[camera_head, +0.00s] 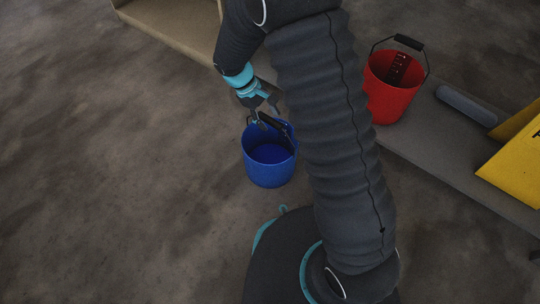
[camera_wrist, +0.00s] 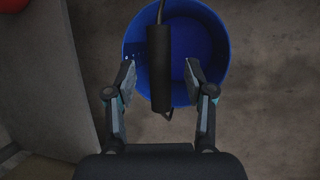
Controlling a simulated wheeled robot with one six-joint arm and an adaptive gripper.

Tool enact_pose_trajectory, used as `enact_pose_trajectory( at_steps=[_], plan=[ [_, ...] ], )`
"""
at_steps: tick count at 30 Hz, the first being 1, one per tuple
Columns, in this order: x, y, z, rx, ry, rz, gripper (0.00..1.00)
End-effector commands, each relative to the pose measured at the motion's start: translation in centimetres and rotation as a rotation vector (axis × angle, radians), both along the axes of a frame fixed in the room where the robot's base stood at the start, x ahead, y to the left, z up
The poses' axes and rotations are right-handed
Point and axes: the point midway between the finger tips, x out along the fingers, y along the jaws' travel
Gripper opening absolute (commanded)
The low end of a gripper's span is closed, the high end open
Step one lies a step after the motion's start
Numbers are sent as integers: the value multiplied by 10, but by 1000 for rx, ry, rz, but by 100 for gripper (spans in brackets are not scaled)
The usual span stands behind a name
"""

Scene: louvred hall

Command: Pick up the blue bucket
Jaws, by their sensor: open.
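The blue bucket (camera_head: 269,165) stands upright on the floor in the head view, left of my arm. It looks empty. Its black handle is raised, and the dark grip shows near my gripper (camera_head: 266,109). In the wrist view the bucket (camera_wrist: 205,28) is seen from above. The black handle grip (camera_wrist: 159,68) lies between the two fingers of my gripper (camera_wrist: 160,80). The fingers are open, one on each side of the grip, with a gap visible on both sides.
A grey rounded bar (camera_head: 466,105) and a yellow object (camera_head: 515,165) are there too. The floor at the left (camera_head: 110,180) is clear.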

Motion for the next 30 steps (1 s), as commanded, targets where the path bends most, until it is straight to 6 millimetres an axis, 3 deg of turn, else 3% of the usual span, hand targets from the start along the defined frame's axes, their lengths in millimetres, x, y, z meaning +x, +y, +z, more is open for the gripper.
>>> enact_pose_trajectory(
  at_steps=[4,12,18,30],
  plan=[
    [-2,-8,-19,0,0,0,54],
    [-2,-10,-21,0,-1,1,51],
    [-2,-9,-21,0,-1,1,1],
    [-2,-9,-20,1,-2,1,0]
  ],
)
